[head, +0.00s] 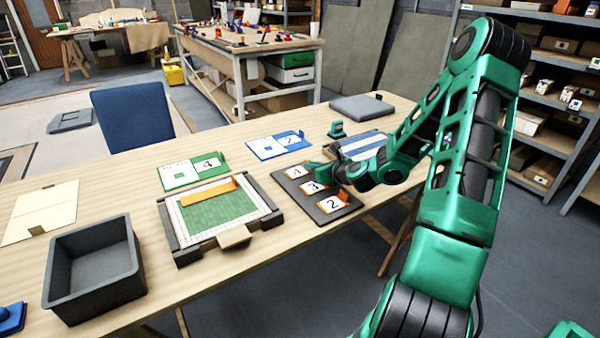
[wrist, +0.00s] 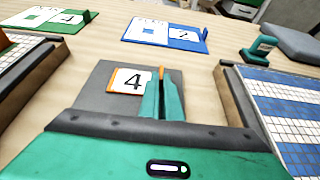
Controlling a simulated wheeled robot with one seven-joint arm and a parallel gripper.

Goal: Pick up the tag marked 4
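The tag marked 4 (head: 295,172) is a white card with an orange edge, at the far end of a dark grey tray (head: 326,213). It also shows in the wrist view (wrist: 130,82), lying flat or nearly so. My gripper (head: 313,166) is at the tag's right end. In the wrist view my gripper's fingers (wrist: 163,98) are close together, with the tag's thin upright orange tab between them. The tags marked 3 (head: 314,187) and 2 (head: 331,204) lie nearer in the same tray, with orange tabs.
A framed green grid panel (head: 218,212) with an orange bar stands left of the tray. A blue-and-white striped panel (head: 362,146) is to the right. Green (head: 180,175) and blue (head: 265,149) cards lie behind. An empty grey bin (head: 95,268) stands at the left.

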